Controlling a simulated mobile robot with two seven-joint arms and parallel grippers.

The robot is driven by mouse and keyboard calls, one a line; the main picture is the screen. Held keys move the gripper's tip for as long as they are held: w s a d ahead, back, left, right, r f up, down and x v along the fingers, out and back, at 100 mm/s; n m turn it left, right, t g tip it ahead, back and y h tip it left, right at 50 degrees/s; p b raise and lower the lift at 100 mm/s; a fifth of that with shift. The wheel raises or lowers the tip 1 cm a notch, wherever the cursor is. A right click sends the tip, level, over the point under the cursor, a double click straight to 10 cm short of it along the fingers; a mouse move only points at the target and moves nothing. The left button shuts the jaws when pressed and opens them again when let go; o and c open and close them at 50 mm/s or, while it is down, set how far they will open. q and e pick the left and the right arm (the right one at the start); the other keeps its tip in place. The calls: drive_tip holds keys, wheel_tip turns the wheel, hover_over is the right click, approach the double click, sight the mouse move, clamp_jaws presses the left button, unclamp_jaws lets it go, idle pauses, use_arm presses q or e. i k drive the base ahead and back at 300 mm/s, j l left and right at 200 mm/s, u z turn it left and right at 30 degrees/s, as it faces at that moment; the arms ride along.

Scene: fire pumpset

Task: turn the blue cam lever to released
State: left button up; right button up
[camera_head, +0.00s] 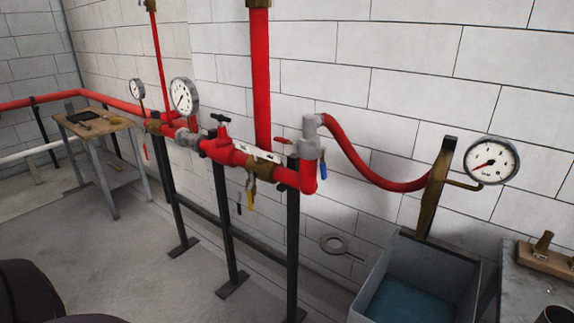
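The blue cam lever (323,171) is small and hangs down at the right side of the grey coupling (309,143). The coupling sits at the right end of the red pipe (223,152), where the red hose (365,168) begins. A red lever (284,141) sticks out to the left of the coupling. Neither of my grippers is in view. A dark rounded shape, probably part of my own arm or body, shows at the lower left corner.
A grey tub (368,297) with bluish water stands at the lower right, below a brass fitting (435,190) and a pressure gauge (491,160). Black posts (292,240) carry the pipe. A small workbench (94,128) stands at the left. Floor in front of the pipe is clear.

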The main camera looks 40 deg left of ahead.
sight(323, 163)
drive_tip(key=l+u, duration=0.2)
drive_tip(key=u, duration=0.15)
drive_tip(key=i+l+u, duration=0.1)
drive_tip(key=u, duration=0.25)
drive_tip(key=l+u, duration=0.35)
